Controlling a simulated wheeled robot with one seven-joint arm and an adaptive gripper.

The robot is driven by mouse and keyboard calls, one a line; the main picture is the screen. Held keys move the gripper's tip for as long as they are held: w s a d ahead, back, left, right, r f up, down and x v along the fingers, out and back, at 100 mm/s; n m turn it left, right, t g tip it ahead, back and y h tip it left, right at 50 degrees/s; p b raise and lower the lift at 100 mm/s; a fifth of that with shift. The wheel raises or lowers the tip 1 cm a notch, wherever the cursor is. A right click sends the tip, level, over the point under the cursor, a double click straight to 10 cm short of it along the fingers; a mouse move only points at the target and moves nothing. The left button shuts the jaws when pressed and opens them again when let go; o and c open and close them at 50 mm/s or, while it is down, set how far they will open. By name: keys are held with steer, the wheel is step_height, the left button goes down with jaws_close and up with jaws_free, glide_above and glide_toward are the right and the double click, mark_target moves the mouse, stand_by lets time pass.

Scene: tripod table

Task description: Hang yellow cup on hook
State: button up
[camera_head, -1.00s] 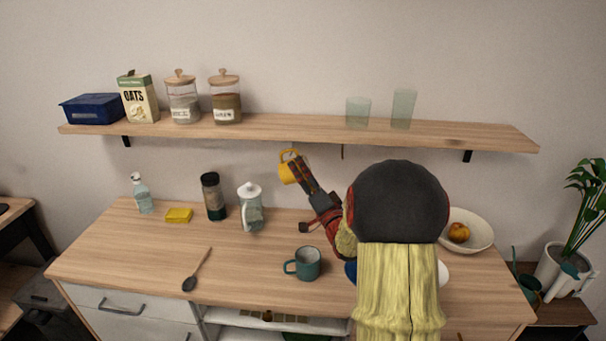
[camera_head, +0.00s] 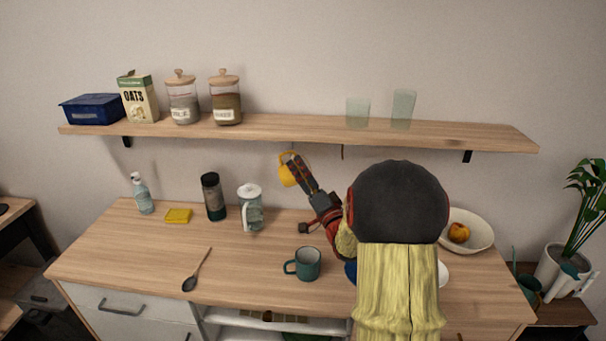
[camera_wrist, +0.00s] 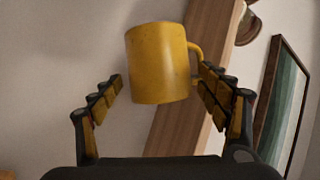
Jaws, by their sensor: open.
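The yellow cup (camera_head: 287,173) is in the air just under the wooden shelf, with its handle toward the shelf. In the wrist view the yellow cup (camera_wrist: 157,65) lies between my spread fingertips, its handle on the right. My gripper (camera_wrist: 160,85) is open. A gap shows between the left finger and the cup; the right finger overlaps the handle's lower end. My gripper (camera_head: 299,170) is at the cup's right in the head view. A thin dark hook (camera_head: 342,152) hangs under the shelf to the right. I cannot tell whether the handle rests on a hook.
The shelf (camera_head: 280,128) holds jars, a carton, a blue box and glasses. On the counter (camera_head: 150,250) stand a teal mug (camera_head: 308,264), a white-lidded pitcher (camera_head: 250,208), a dark bottle (camera_head: 214,197) and a fruit bowl (camera_head: 478,230). The counter's left front is mostly clear, apart from a spoon (camera_head: 196,271).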

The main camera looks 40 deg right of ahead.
steer(key=v, duration=1.2)
steer(key=shift+w, duration=0.1)
steer(key=w+a+r+n+g+y+p, duration=0.1)
steer(key=w+a+n+g, duration=0.2)
steer(key=a, duration=0.4)
steer(key=w+a+r+n+g, duration=0.1)
steer(key=a+r+n+g, duration=0.1)
steer(key=a+n+g, duration=0.3)
steer(key=s+a+f+n+g+y+p, duration=0.1)
steer(key=s+a+n+g+y, duration=0.4)
steer(key=s+a, duration=1.5)
steer(key=a+f+n+g, duration=0.1)
steer(key=a+n, duration=0.1)
steer(key=a, duration=0.1)
steer(key=shift+s+a+f, duration=0.2)
steer(key=shift+s+a, duration=0.05)
steer(key=shift+s, duration=0.1)
steer(key=shift+c, duration=0.2)
